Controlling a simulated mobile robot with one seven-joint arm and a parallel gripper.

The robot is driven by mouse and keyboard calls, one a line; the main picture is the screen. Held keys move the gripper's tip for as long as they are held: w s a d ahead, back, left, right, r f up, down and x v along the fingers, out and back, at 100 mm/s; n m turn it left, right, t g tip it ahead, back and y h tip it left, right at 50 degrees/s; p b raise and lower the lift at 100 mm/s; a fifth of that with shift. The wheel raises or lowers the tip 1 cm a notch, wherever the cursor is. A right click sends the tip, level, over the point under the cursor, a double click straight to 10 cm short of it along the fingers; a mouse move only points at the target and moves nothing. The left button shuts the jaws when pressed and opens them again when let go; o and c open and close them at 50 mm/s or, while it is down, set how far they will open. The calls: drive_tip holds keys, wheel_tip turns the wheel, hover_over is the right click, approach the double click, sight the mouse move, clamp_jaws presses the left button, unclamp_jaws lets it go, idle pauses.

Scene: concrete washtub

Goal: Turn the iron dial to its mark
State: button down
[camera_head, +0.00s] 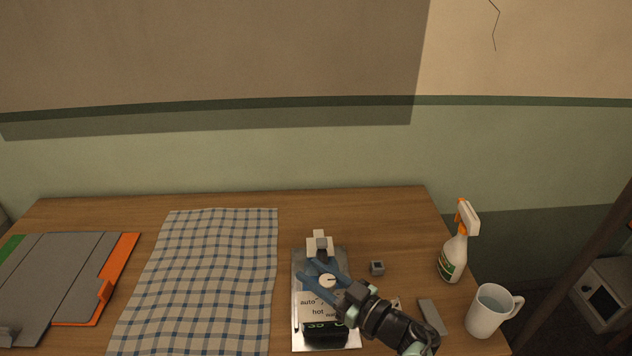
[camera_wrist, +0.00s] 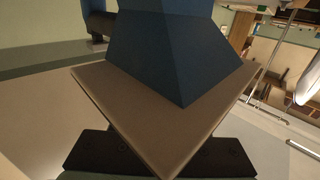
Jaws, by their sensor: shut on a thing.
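The iron dial (camera_head: 328,281) is a small pale round knob with a short dark line on its face. It sits on a metallic panel (camera_head: 343,312) with the printed words "auto" and "hot" and a partly covered label. My gripper (camera_head: 322,279) has blue fingers, which are shut on the dial from its sides. In the wrist view, a large blue block shape and a tan plate fill the middle, and the dial cannot be made out. My gripper and wrist hide part of the dial's surroundings and some of the lettering.
A black display (camera_head: 325,333) is at the panel's front, and a pale block (camera_head: 319,243) at its back. A checked cloth (camera_head: 205,280) lies left. A small grey cube (camera_head: 377,267), spray bottle (camera_head: 453,258), grey bar (camera_head: 432,317) and white mug (camera_head: 487,311) stand right.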

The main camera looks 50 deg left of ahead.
drive_tip(key=shift+c, duration=2.2)
unclamp_jaws()
drive_tip(key=w+d, duration=0.1)
drive_tip(key=d, duration=1.2)
drive_tip(key=shift+b, duration=0.4)
drive_tip(key=shift+w, duration=0.1)
